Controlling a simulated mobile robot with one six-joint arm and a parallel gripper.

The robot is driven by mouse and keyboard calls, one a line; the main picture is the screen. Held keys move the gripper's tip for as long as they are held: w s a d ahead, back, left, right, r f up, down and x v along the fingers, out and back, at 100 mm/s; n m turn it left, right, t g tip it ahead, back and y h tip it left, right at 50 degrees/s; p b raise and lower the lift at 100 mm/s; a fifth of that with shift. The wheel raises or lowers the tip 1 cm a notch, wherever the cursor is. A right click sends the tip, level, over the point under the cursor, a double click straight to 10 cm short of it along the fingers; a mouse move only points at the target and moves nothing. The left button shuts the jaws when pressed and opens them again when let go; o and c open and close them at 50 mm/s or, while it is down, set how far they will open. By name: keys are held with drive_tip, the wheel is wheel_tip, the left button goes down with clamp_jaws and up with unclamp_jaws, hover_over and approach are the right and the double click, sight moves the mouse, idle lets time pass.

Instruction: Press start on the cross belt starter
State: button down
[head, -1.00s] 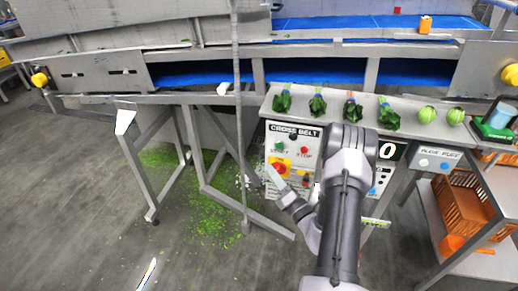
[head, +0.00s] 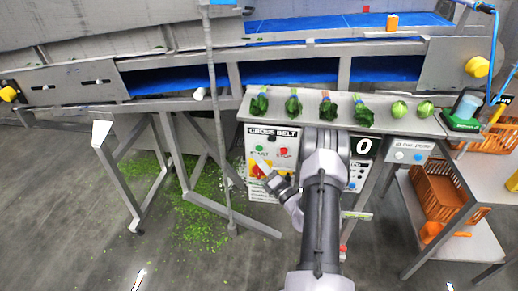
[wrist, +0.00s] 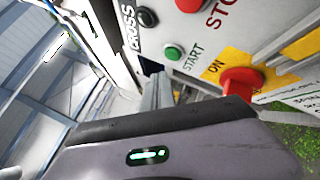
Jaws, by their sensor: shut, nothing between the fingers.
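The cross belt starter (head: 251,139) is a pale panel box below the shelf edge. Its green START button (head: 259,148) sits left of the red STOP button (head: 283,152). In the wrist view the START button (wrist: 172,52) is large and unobstructed, with part of STOP (wrist: 188,5) at the top edge. A red knob on a yellow plate (wrist: 242,82) is marked ON. My gripper (head: 262,166) is shut and empty, just below START in the head view. Its fingers (wrist: 158,92) show beneath START in the wrist view, seemingly not touching it.
A shelf (head: 225,103) above holds several leafy bunches and two round green heads. A blow-off box (head: 408,151) is to the right. A metal post (head: 217,110) stands left of the starter. Orange crates (head: 436,190) are at right; green scraps (head: 200,205) litter the floor.

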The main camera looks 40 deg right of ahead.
drive_tip(key=shift+w+d, duration=0.45)
drive_tip(key=shift+d, duration=0.05)
drive_tip(key=shift+d, duration=0.1)
idle(1.6)
drive_tip(key=shift+w+d, duration=0.25)
drive_tip(key=shift+w, duration=0.05)
drive_tip(key=shift+w+d, duration=0.25)
drive_tip(key=shift+d, duration=0.1)
idle(0.9)
drive_tip(key=shift+a, duration=0.1)
drive_tip(key=shift+s+a, duration=0.55)
drive_tip(key=s+a, duration=0.3)
drive_tip(key=a, duration=0.1)
drive_tip(key=shift+s, duration=0.15)
